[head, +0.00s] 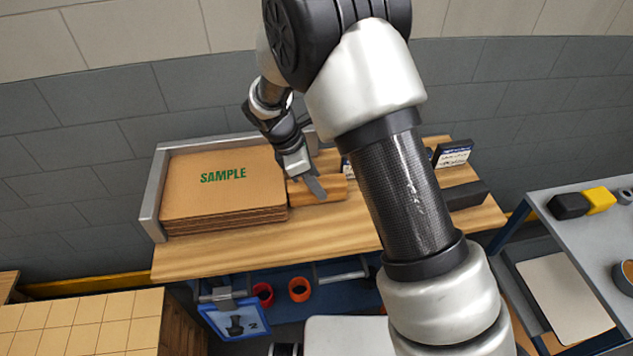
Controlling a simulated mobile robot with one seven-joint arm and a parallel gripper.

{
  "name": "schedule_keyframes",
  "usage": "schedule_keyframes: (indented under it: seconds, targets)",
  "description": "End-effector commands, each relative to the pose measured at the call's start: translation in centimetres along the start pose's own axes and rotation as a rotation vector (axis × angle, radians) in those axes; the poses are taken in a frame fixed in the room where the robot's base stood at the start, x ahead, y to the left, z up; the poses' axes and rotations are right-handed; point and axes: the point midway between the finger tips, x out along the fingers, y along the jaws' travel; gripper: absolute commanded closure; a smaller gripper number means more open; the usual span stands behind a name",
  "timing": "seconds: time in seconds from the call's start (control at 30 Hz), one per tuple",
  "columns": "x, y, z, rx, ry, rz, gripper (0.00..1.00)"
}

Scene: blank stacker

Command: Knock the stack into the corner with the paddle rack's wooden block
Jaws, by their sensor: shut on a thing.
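The stack (224,190) of brown cardboard sheets, marked SAMPLE in green, lies flat at the left end of the wooden bench. A grey metal corner (152,195) runs along its left side and back. My gripper (308,184) is just right of the stack and shut on a wooden block (325,190). The block's left end is at the stack's right edge; I cannot tell whether they touch. My arm covers the middle right of the bench, and I cannot pick out the paddle rack for certain.
The wooden bench top (280,245) is clear in front of the stack. A black block (466,195) and a dark labelled box (453,153) are at its right. Two orange-red cups (299,289) and a blue sign (234,319) sit below its front. A grey cart (590,240) stands right.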

Motion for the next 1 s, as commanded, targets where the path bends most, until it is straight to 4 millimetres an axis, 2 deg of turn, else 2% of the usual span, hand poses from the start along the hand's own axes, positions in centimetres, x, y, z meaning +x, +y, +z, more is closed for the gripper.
schedule_keyframes:
  seconds: [0.37, 1.0]
  targets:
    - [-0.1, 0.0, 1.4, 0.002, -0.003, -0.001, 0.97]
    - [-5.9, 0.0, 4.0, 0.003, -0.005, -0.001, 0.97]
